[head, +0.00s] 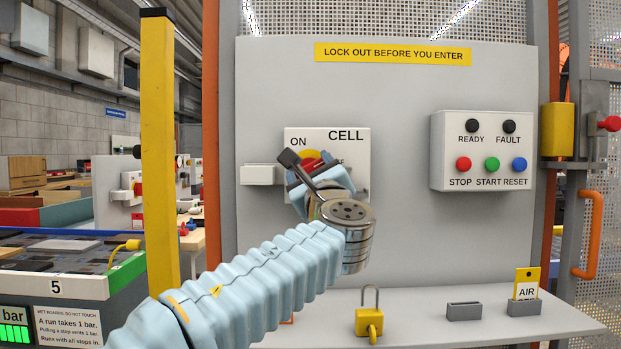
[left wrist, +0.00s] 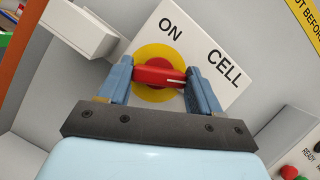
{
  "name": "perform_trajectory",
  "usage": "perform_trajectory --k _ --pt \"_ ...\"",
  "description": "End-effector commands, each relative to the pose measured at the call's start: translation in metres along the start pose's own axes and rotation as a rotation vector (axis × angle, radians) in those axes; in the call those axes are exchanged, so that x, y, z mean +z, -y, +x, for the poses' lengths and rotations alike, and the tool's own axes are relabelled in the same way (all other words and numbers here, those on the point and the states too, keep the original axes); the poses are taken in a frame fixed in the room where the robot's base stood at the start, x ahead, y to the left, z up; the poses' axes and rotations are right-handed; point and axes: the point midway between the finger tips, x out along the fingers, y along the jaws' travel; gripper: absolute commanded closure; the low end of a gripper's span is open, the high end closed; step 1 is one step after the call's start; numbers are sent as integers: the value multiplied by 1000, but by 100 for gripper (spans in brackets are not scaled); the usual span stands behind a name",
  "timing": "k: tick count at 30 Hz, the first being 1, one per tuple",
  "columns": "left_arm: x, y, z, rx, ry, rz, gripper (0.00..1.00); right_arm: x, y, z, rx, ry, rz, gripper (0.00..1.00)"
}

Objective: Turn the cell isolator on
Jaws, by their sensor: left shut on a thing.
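The cell isolator is a white box (head: 356,172) marked CELL and ON, with a yellow disc and a red rotary handle (head: 310,161). In the left wrist view the red handle (left wrist: 155,76) lies across the yellow disc (left wrist: 152,53), its white-lined end toward the picture's right, not lined up with ON. My left gripper (left wrist: 158,80) has a blue finger at each end of the handle and is shut on it. In the head view my left gripper (head: 316,176) and wrist cover much of the isolator's lower part and its other label. My right gripper is not in view.
A box with lamps and STOP, START and RESET buttons (head: 481,151) is to the right. A yellow padlock (head: 369,322) and a yellow AIR tag (head: 526,283) in a grey holder are on the shelf (head: 440,318) below. A yellow post (head: 159,150) stands left.

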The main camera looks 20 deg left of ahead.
Motion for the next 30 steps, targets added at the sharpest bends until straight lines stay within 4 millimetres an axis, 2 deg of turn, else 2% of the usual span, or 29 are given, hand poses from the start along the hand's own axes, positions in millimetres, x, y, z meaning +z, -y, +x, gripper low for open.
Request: perform_trajectory --k 11,30 --pt "0 2 0 137 -1 -328 67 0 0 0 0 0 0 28" --pt "1 3 1 350 -2 -840 67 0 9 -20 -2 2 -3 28"
